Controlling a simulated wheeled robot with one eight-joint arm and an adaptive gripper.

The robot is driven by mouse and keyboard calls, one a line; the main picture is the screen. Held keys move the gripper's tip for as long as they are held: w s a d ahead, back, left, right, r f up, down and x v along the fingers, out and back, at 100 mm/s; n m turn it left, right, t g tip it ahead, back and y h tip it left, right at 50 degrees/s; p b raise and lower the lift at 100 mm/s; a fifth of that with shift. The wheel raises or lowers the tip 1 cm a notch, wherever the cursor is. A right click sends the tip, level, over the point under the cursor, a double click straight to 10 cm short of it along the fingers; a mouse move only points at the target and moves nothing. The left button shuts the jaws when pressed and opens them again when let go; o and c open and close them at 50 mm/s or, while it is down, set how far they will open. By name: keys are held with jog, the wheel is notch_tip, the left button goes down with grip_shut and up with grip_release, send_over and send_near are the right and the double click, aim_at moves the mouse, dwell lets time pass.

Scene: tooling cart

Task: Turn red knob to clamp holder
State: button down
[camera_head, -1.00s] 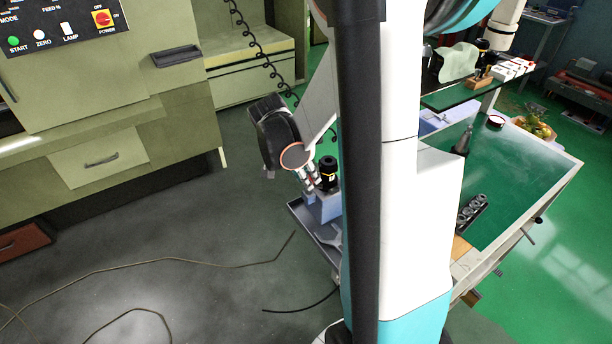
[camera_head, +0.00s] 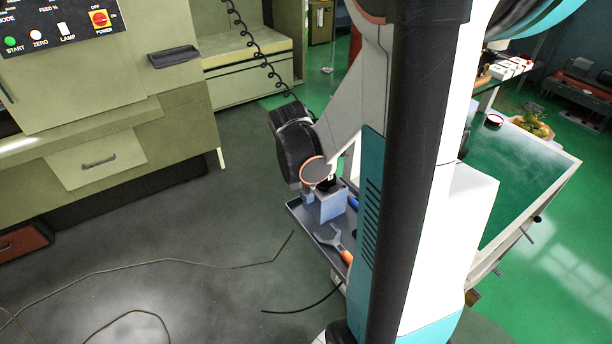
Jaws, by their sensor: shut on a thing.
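The blue-grey clamping block (camera_head: 332,206) stands on a grey tray at the side of the cart. A dark part, likely the black holder (camera_head: 328,184), shows at the top of the block, mostly covered by my wrist. My gripper (camera_head: 309,190) is low at the block's left upper side, with its fingers largely hidden under the round wrist joint. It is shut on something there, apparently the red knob. The knob itself is hidden in this view.
The grey tray (camera_head: 304,217) also holds a wrench (camera_head: 331,239) and an orange-handled tool (camera_head: 347,257). My column and arm cover much of the cart. A green-topped table (camera_head: 520,180) stands at right. A beige machine (camera_head: 110,110) stands at left, with open floor between.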

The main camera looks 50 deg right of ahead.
dwell(0.3)
jog(key=c, duration=1.3)
grip_release()
jog(key=shift+c, duration=0.2)
jog(key=shift+a+r, duration=0.2)
jog(key=shift+r, duration=0.3)
jog(key=s+a, duration=0.5)
jog(key=a, duration=0.6)
